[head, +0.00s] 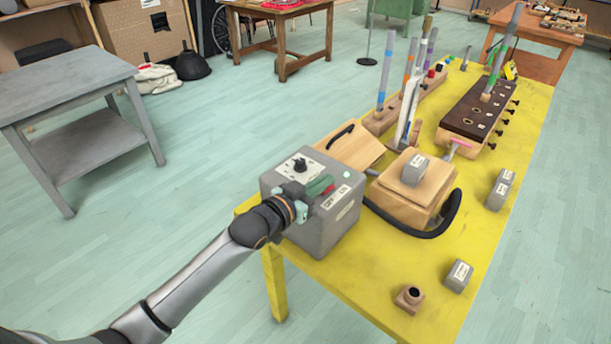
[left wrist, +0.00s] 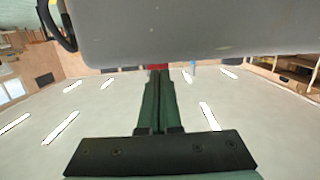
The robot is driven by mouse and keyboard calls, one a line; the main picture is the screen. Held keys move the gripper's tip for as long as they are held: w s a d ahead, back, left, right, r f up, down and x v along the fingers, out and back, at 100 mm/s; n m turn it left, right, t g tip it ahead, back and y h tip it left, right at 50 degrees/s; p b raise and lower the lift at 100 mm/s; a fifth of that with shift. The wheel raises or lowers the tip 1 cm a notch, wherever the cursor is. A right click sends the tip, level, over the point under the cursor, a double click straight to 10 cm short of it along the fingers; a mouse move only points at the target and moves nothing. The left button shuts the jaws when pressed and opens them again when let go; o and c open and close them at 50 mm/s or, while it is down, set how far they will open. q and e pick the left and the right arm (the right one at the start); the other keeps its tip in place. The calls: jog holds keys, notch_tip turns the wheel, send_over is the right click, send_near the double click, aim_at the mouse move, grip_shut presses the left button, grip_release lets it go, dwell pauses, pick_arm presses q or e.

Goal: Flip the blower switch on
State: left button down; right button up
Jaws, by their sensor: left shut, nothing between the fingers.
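The grey blower box (head: 333,228) stands at the near left corner of the yellow table. It has a black knob (head: 300,165) on a white panel on top, and labels on the side. A small red part (head: 328,190), likely the switch, shows beside the tips of my left gripper (head: 322,185). The gripper's green fingers are shut and empty at the box's top edge; I cannot tell whether they touch the red part. In the left wrist view the shut fingers (left wrist: 158,80) point at a red spot (left wrist: 158,67) below the grey box (left wrist: 190,35). My right gripper is out of view.
On the yellow table (head: 390,270) stand a wooden bellows-like box (head: 405,210) with a black hose (head: 447,215), several grey weights, a small wooden block (head: 409,298) and racks of upright tubes. A grey side table (head: 65,75) is at left, with open floor between.

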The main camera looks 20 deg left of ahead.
pick_arm(q)
jog(key=r+p, duration=0.2)
jog(key=r, duration=0.1)
jog(key=shift+w+d+r, duration=0.1)
jog(key=shift+w+r, duration=0.05)
jog(key=shift+w, duration=0.05)
jog(key=s+a+r, duration=0.3)
jog(key=s+r, duration=0.1)
jog(key=s, duration=0.4)
jog(key=shift+s, duration=0.3)
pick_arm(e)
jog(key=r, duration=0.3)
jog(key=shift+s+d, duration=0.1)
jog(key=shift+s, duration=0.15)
pick_arm(q)
jog(key=s+d+f+n+g+y, duration=0.1)
jog(key=s+f+g, duration=0.2)
jog(key=s+f, duration=0.7)
jog(key=s+d+f+n+g+y, duration=0.1)
jog(key=s+f+g+y, duration=0.1)
jog(key=s+f, duration=0.9)
notch_tip(320, 180, down, 8)
jog(key=shift+s+d+f+g, duration=0.15)
jog(key=shift+d+g, duration=0.15)
jog(key=shift+g, duration=0.2)
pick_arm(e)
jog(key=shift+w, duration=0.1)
